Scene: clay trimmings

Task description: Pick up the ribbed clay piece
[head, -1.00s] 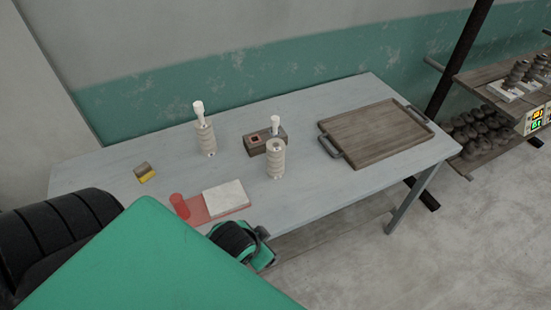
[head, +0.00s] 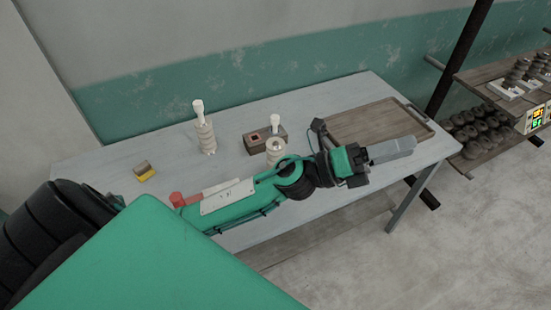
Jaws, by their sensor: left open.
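Two pale ribbed clay pieces stand upright on the table (head: 90,178); I cannot tell which one is meant. One ribbed piece (head: 206,138) stands at the back left with a white knobbed rod rising from its top. The other ribbed piece (head: 276,149) stands nearer the middle, its lower part hidden behind my left arm. My left gripper (head: 408,147) is open and empty, seen side-on, over the table's right part in front of the tray. It is well right of both pieces and touches neither. My right gripper is out of view.
A wooden tray (head: 362,112) with dark handles lies at the table's right. A brown-and-yellow block (head: 145,171) lies at left. A red cylinder (head: 177,199) is beside my arm. A shelf (head: 475,84) holds more ribbed pieces.

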